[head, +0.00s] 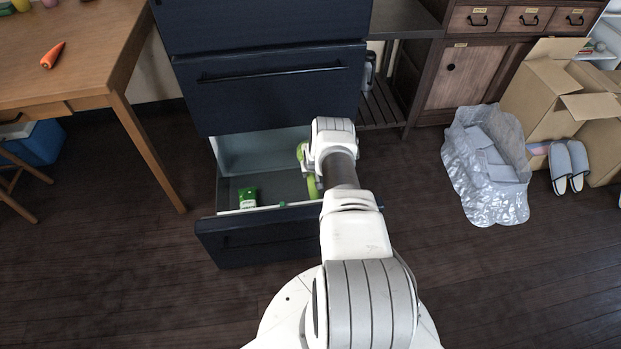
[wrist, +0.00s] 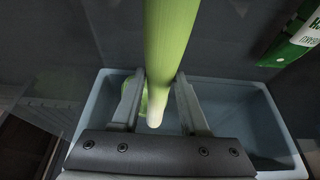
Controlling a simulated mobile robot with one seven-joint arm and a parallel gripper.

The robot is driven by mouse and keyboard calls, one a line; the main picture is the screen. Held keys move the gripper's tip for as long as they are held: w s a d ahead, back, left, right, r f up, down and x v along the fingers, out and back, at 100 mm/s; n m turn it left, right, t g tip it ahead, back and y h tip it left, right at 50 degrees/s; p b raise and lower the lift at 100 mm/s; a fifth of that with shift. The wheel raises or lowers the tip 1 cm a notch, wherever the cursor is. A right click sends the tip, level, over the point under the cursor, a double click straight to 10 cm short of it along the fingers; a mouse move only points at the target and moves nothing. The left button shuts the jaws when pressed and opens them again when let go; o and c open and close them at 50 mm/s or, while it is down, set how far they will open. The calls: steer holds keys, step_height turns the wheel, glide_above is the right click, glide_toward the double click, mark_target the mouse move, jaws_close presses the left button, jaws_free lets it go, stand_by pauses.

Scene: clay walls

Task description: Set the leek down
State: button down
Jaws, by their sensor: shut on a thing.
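The leek (wrist: 172,40) is a long pale-green stalk with a whitish end, running down the middle of the wrist view. My gripper (wrist: 160,85) is shut on it, one finger on each side. In the head view, green parts of the leek (head: 312,187) show left of my wrist, over the right part of the open drawer (head: 262,222). I cannot tell whether the leek touches the drawer floor.
A green-and-white pack (head: 247,197) lies in the left part of the drawer; it also shows at the upper right of the wrist view (wrist: 296,42). A wooden table (head: 85,50) with a carrot (head: 52,55) stands left.

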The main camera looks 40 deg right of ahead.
steer(key=shift+f, duration=0.5)
steer(key=shift+f, duration=0.15)
steer(key=shift+f, duration=0.3)
steer(key=shift+c, duration=2.1)
jaws_free()
steer(key=shift+r, duration=0.1)
